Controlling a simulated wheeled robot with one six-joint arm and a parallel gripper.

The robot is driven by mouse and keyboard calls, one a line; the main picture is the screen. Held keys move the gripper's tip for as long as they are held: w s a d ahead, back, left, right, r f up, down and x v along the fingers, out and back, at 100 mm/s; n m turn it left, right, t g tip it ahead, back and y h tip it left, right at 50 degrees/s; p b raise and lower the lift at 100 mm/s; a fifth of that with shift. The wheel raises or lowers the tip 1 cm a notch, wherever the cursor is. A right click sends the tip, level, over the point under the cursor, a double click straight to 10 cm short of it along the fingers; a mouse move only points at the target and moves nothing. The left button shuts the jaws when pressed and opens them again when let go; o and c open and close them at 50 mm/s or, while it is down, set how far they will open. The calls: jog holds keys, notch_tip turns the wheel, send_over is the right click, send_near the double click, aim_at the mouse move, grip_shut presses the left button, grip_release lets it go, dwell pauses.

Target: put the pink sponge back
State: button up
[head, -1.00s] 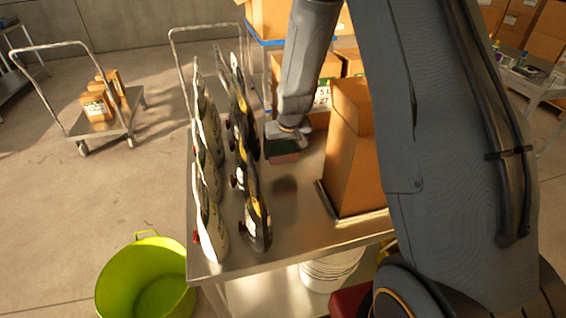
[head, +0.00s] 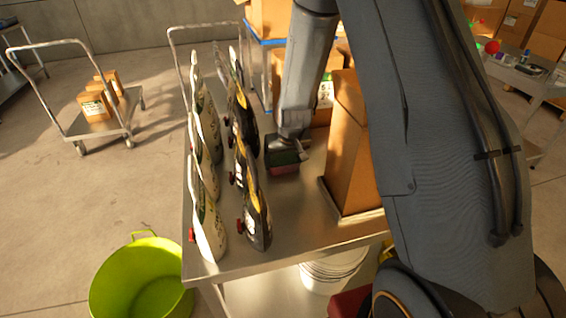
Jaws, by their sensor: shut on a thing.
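The pink sponge (head: 284,170) shows as a dark reddish block under my gripper (head: 285,157) in the head view. My gripper points down and is shut on the sponge. The sponge is at or just above the metal table top (head: 290,208), between the row of dark pouches and a tall cardboard box. I cannot tell whether it touches the table. The fingertips are mostly hidden by the gripper body.
White pouches (head: 206,215) and dark pouches (head: 257,215) stand in rows close to the left of my gripper. A tall cardboard box (head: 350,150) stands close to its right. Bare table lies in front. A green tub (head: 140,285) is on the floor.

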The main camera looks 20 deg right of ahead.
jog(key=shift+f+b, duration=0.2)
jog(key=shift+b, duration=0.1)
jog(key=o, duration=1.2)
jog(key=shift+r, duration=0.2)
jog(key=shift+s+r+p, duration=0.1)
jog(key=shift+r+p, duration=0.15)
jog(key=shift+p, duration=0.25)
jog(key=p+v, duration=0.3)
jog(key=v, duration=0.7)
jog(key=s+r+g, duration=0.1)
jog(key=s+r, duration=0.3)
jog(key=s, duration=0.6)
jog(key=s+r+g, duration=0.1)
jog(key=s+r, duration=0.3)
jog(key=s, duration=0.6)
jog(key=shift+r+b, duration=0.4)
